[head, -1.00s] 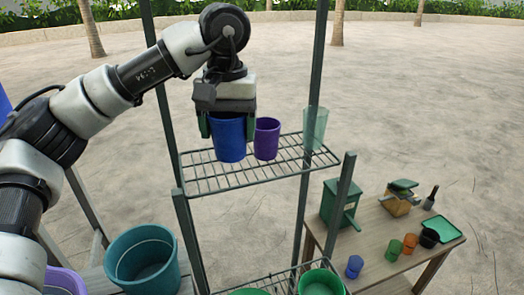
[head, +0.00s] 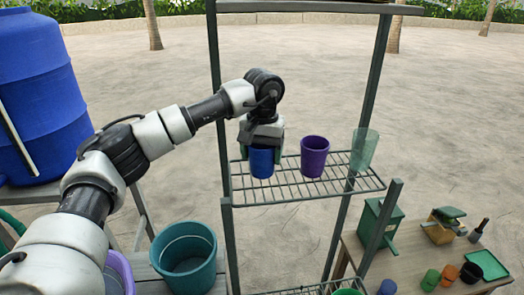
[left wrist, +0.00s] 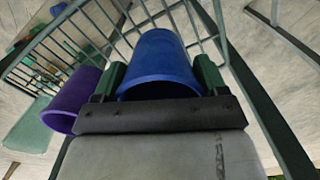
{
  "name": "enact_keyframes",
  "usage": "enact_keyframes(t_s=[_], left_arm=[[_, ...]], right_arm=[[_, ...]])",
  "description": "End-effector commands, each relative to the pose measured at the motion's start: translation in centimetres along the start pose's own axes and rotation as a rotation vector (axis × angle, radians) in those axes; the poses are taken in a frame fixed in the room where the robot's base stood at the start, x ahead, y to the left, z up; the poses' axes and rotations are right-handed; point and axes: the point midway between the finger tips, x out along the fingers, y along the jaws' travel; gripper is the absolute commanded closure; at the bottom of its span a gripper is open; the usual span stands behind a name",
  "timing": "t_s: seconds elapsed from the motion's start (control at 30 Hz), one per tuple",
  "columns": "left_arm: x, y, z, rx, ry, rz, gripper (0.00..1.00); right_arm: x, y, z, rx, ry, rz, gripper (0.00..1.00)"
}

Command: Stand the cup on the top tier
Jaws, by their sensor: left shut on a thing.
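The blue cup (head: 262,163) is upright between the fingers of my left gripper (head: 262,150), at the left part of a wire tier (head: 300,190). I cannot tell whether its base touches the wires. In the left wrist view the blue cup (left wrist: 158,65) sits between the two green fingers of my left gripper (left wrist: 158,82), with the wire tier (left wrist: 75,45) behind it. A wooden board (head: 320,7) tops the rack above this tier. My right gripper is not in view.
A purple cup (head: 314,157) and a clear greenish cup (head: 364,149) stand right of the blue cup on the tier. Rack posts (head: 367,100) flank it. A teal bucket (head: 184,258), blue barrel (head: 42,95) and side table (head: 410,265) with small items stand around.

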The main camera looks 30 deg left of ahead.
Motion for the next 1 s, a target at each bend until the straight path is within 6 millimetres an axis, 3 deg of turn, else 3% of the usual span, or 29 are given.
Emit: enact_keyframes(t_s=[0.07, 0.47, 0.5, 0.63, 1.0], left_arm=[[0.6, 0.0, 0.0, -0.001, -0.001, -0.001, 0.51], [1.5, 0.0, 0.0, -0.001, 0.001, 0.0, 0.51], [1.4, 0.0, 0.0, -0.001, 0.001, 0.0, 0.23], [1.4, 0.0, 0.0, -0.001, 0.001, 0.0, 0.03], [0.7, 0.1, 0.0, -0.001, 0.003, 0.002, 0.02]], right_arm=[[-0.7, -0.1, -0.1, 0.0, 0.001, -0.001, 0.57], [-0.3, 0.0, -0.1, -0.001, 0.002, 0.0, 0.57], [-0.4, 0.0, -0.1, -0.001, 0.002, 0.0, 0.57], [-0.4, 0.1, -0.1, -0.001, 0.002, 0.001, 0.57], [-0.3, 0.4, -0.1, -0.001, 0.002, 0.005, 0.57]])
